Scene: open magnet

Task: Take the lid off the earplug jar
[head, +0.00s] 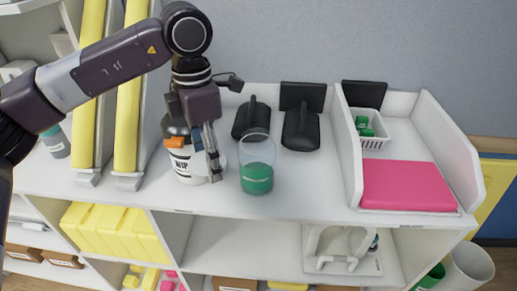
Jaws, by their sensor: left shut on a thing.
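The earplug jar (257,178) is a clear upright jar with green contents in its lower part. It stands on the white counter, and its top looks open. My left gripper (212,152) points down just left of the jar, in front of a white wipes tub. It is shut on a pale, thin disc that looks like the lid (219,165). The disc is tilted and apart from the jar's rim; the fingers hide part of it. My right gripper is not in view.
The wipes tub (185,165) stands close behind my left gripper. Black scoop-like holders (301,128) stand behind the jar. A white basket (371,138) and a pink pad (408,186) are in the divided right section. The counter (305,190) is clear right of the jar.

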